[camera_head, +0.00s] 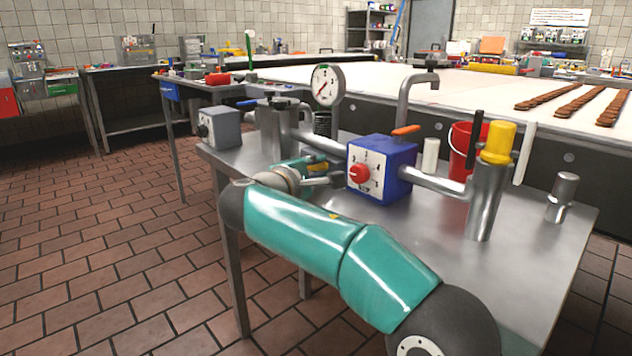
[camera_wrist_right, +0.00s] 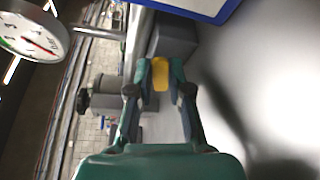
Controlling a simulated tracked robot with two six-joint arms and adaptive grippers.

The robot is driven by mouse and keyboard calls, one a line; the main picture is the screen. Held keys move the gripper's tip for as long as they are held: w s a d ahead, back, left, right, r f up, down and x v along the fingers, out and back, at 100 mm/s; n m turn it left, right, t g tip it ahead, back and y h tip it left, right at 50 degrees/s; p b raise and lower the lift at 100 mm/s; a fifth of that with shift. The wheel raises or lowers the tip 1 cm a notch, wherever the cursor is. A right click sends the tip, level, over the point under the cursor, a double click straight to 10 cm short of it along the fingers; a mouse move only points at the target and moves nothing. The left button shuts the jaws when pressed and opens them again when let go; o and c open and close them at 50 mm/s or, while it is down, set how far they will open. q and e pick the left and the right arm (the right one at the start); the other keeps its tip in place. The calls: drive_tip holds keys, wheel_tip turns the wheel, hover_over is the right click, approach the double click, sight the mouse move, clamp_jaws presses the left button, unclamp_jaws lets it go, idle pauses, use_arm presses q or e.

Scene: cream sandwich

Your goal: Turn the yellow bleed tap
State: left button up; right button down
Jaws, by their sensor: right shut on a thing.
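The yellow bleed tap (camera_wrist_right: 160,74) shows in the right wrist view between the two fingertips of my right gripper (camera_wrist_right: 160,82). The fingers are shut on it. In the head view my teal right arm crosses the bench front, and the right gripper (camera_head: 322,172) is low beside the blue box, under the pipe. I cannot tell how far the tap is turned. My left gripper is not in view.
A blue box with a red dial (camera_head: 400,165) sits on the pipe beside the gripper. A pressure gauge (camera_head: 327,85) stands above. A steel cylinder with a yellow cap (camera_head: 497,143), a red bucket (camera_head: 462,148) and a grey box (camera_head: 220,128) are nearby.

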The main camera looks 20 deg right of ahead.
drive_tip(key=shift+f, duration=0.2)
drive_tip(key=c, duration=1.1)
unclamp_jaws()
drive_tip(key=shift+r, duration=0.1)
drive_tip(key=v, duration=1.2)
drive_tip(key=shift+a, duration=0.1)
